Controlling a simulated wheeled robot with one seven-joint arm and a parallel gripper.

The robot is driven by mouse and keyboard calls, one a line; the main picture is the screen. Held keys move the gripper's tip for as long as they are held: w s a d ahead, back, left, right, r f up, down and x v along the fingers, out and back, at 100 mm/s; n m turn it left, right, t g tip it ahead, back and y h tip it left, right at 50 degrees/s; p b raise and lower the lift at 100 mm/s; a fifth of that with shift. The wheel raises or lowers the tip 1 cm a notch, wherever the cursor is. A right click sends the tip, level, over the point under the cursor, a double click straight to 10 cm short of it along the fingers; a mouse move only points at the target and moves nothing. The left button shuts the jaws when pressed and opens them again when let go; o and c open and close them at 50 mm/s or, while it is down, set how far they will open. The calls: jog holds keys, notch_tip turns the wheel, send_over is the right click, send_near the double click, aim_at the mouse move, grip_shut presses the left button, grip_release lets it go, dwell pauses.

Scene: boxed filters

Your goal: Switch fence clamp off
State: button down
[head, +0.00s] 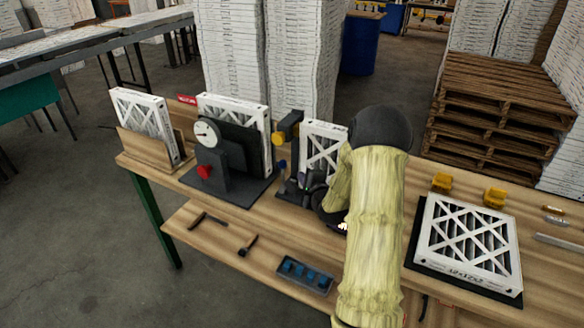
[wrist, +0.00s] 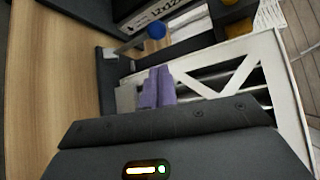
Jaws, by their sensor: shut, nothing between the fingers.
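A dark fixture (head: 290,187) stands mid-bench, with a white-framed filter (head: 322,140) upright in it. A blue-knobbed lever (head: 282,165) rises at its left side; I take this as the fence clamp's handle, though no label shows. In the wrist view the blue knob (wrist: 155,29) is ahead of my fingers, apart from them, on a grey rod. My gripper (head: 304,182) is low in front of the filter, partly hidden by my arm. In the wrist view its lavender fingertips (wrist: 157,88) are together and empty, by the white filter frame (wrist: 240,75).
A gauge stand (head: 207,150) with a red knob (head: 204,172) is left of the fixture. A yellow-and-black part (head: 287,127) juts out above it. A flat filter (head: 468,245) lies on a black mat at right. Tools and a blue-filled tray (head: 304,274) lie on the lower shelf.

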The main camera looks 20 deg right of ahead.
aim_at(283, 177)
jog(key=p+x, duration=0.3)
jog(key=x, duration=0.7)
jog(key=shift+s+f, duration=0.15)
dwell(0.4)
jog(key=shift+b, duration=0.35)
